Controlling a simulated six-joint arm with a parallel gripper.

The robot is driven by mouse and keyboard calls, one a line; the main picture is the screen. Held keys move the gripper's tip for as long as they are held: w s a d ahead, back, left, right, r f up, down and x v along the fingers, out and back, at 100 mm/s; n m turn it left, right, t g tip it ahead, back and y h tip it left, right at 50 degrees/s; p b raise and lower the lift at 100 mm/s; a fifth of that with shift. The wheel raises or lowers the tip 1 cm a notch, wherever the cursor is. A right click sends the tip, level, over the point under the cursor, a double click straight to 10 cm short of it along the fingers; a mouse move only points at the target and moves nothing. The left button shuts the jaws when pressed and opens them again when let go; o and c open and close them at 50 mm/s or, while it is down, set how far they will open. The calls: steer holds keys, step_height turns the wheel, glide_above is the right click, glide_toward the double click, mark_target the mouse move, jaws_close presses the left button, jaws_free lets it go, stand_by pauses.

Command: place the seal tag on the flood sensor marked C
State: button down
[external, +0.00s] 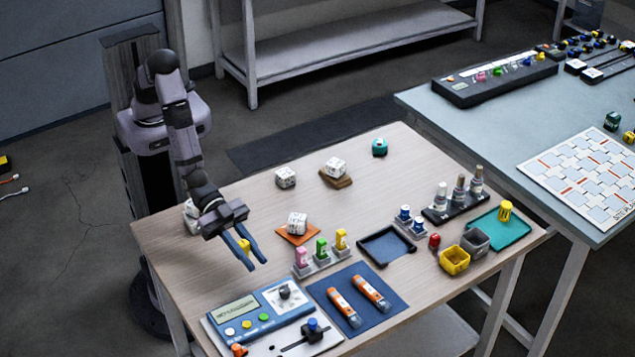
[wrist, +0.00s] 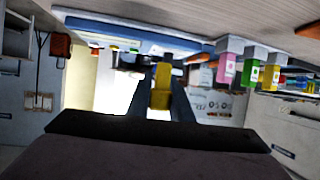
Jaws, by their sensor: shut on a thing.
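My gripper (external: 247,258) hangs over the table's left side, pointing down, and is shut on a small yellow piece (external: 244,245), apparently the seal tag. The yellow piece (wrist: 161,88) shows between the dark fingers in the wrist view. Several white printed blocks could be the flood sensors. One block (external: 297,223) sits on an orange pad, right of my gripper. Another block (external: 335,167) is on a brown pad, and one (external: 285,177) stands on bare wood. A fourth block (external: 191,214) is partly hidden behind my arm. I cannot read the letter C on any.
A rack with pink, green and yellow pieces (external: 321,249) stands right of my gripper. A blue device (external: 262,312) and a blue mat with orange tubes (external: 375,322) lie in front. A dark blue tray (external: 386,246) is farther right.

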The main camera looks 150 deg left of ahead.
steer(key=shift+r, duration=1.4)
